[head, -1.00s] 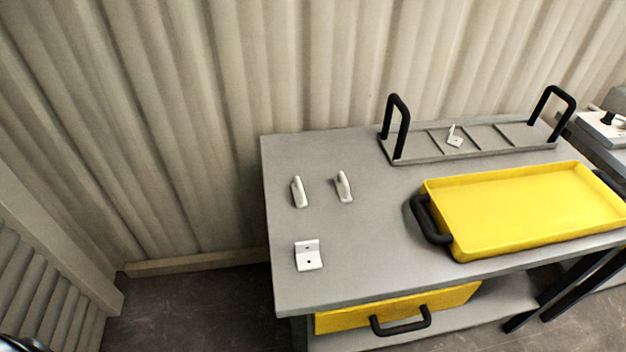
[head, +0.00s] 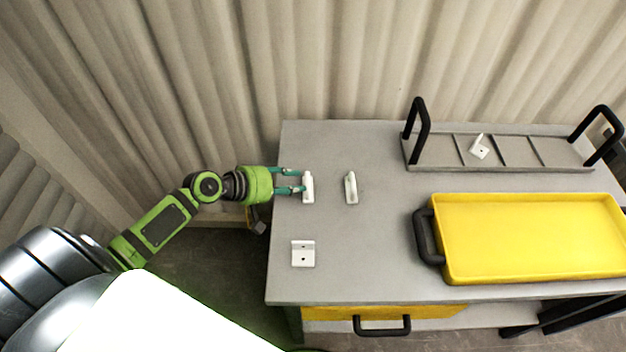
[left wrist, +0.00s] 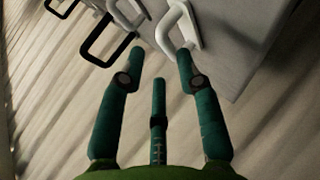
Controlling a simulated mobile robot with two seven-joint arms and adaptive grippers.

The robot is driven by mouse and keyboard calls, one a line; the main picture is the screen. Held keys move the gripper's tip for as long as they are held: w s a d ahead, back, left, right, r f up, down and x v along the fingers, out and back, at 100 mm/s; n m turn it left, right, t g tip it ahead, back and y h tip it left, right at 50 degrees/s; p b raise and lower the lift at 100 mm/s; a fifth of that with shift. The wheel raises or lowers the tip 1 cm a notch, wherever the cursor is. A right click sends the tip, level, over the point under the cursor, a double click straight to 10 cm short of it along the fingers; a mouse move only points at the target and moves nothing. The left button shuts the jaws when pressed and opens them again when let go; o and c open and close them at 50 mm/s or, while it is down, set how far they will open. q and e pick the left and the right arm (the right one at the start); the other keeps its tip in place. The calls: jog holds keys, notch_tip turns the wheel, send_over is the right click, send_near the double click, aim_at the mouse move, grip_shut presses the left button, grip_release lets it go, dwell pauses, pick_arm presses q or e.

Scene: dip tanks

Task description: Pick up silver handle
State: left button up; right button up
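Two silver-white handles stand on the left part of the grey table. The left one (head: 308,189) is at my left gripper's fingertips, and the other (head: 351,188) stands a little to its right. My left gripper (head: 298,180) has green fingers, spread apart and empty. In the left wrist view the near handle (left wrist: 180,22) lies just beyond the fingertips (left wrist: 160,58), close to the right finger; I cannot tell whether they touch. The second handle (left wrist: 128,14) shows behind it. My right gripper is not in view.
The grey table (head: 370,255) also holds a white bracket (head: 302,258), a yellow tray (head: 540,235) with a black handle, and a grey rack (head: 515,152) with black handles and a small white bracket in it. A corrugated wall (head: 350,60) stands behind.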

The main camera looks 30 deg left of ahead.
aim_at(307, 183)
pick_arm(q)
jog(key=shift+p+x, duration=0.3)
jog(key=shift+x, duration=0.55)
jog(key=x, duration=0.2)
jog(key=shift+w+f, duration=0.25)
jog(key=shift+w, duration=0.05)
jog(key=shift+w+d+f, duration=0.1)
jog(key=shift+w+f, duration=0.05)
grip_shut()
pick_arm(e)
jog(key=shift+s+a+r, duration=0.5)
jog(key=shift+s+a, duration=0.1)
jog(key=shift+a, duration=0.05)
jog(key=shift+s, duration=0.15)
